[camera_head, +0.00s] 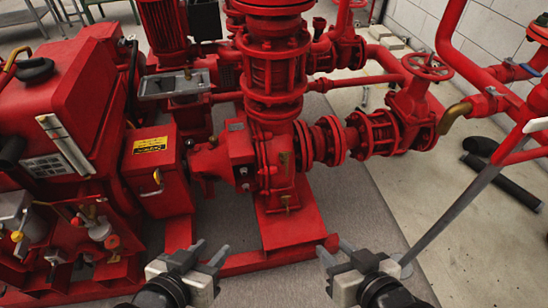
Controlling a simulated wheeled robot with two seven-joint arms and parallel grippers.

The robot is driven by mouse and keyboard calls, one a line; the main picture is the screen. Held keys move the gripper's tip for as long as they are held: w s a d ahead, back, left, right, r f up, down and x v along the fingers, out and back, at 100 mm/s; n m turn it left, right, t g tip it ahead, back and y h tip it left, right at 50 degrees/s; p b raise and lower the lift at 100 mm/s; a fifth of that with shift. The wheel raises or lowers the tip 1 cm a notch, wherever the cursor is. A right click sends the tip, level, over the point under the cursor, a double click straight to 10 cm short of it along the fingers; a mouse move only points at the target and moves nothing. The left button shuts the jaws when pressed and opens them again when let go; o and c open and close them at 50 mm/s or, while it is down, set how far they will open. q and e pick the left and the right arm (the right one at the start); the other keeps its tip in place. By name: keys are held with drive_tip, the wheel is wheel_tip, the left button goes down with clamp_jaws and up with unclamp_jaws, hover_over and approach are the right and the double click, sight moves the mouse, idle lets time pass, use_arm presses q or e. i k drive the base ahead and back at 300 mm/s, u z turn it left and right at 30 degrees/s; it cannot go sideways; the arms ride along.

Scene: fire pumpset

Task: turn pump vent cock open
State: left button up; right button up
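The red pump casing (238,160) stands in the middle of the head view on a red base. Neither gripper touches a fitting.
A red engine (75,90) and a red box with a yellow label (158,165) stand left. A red valve with a handwheel (426,68) and piping stand right. A slanted grey rod (455,212) rises beside my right gripper. Black pipes (505,180) lie on the floor.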

sight(285, 154)
drive_tip(key=u, duration=0.45)
drive_tip(key=k, duration=1.1)
drive_tip(key=u, duration=1.1)
drive_tip(key=i, duration=0.85)
drive_tip(key=z, duration=1)
drive_tip(key=i, duration=1)
drive_tip(key=z, duration=0.3)
